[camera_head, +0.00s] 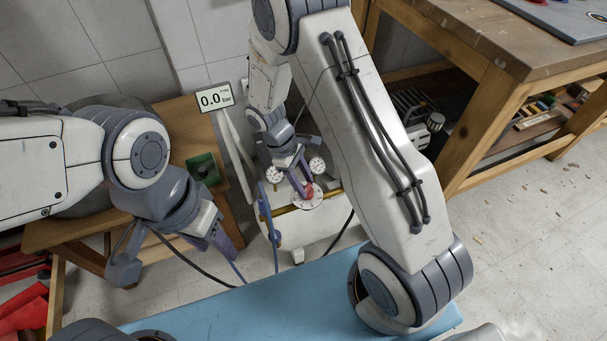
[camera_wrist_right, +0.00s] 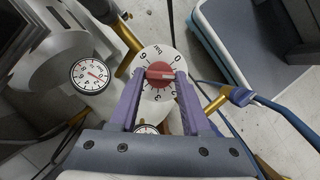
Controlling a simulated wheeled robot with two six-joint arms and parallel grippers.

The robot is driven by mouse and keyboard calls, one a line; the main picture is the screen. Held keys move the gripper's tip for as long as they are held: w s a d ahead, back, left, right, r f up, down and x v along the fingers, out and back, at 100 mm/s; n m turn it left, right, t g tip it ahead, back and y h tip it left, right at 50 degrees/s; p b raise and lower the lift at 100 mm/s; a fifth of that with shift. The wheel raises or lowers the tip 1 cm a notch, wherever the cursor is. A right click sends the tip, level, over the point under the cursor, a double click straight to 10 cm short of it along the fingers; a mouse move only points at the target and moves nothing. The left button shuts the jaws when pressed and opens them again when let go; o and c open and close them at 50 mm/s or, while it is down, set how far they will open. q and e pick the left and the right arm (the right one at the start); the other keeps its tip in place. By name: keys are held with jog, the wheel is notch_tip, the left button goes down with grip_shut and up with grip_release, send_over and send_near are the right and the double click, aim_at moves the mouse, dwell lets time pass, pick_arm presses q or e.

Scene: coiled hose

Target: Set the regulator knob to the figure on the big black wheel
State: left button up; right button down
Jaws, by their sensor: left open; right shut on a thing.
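The red regulator knob (camera_head: 308,191) sits on a round white dial on the pale compressor. In the right wrist view the knob (camera_wrist_right: 159,74) is between the purple fingers of my right gripper (camera_wrist_right: 158,82), which is shut on it. The white dial (camera_wrist_right: 151,54) around it shows "bar", a 0 and other figures. I cannot read the knob's setting for certain. My left gripper (camera_head: 222,246) is open and empty, left of the compressor. I cannot make out the big black wheel or its figure; a dark rounded shape (camera_head: 112,101) behind my left arm is mostly hidden.
A display (camera_head: 214,98) reads 0.0. Two gauges (camera_head: 273,174) (camera_head: 317,165) flank the knob; one shows larger in the wrist view (camera_wrist_right: 90,75). A blue hose (camera_head: 266,205) hangs left of the compressor. A green box (camera_head: 203,168) stands on the left bench. A wooden workbench (camera_head: 480,45) is right.

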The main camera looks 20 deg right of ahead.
jog(key=m+p, duration=0.1)
jog(key=m, duration=0.1)
jog(key=m+g+y+p, duration=0.1)
jog(key=m+p, duration=0.1)
jog(key=shift+w+d+r+m+y+p, duration=0.1)
jog(key=shift+d+r+m+y+p, duration=0.1)
jog(key=shift+m+y+p, duration=0.1)
jog(key=shift+f+m+y+p, duration=0.15)
jog(key=shift+m+y+p, duration=0.8)
jog(key=shift+m, duration=0.95)
jog(key=shift+d, duration=0.1)
jog(key=shift+c, duration=1.8)
grip_release()
jog(key=p+v, duration=0.1)
jog(key=v, duration=0.9)
jog(key=shift+w+p, duration=0.25)
jog(key=shift+p, duration=0.05)
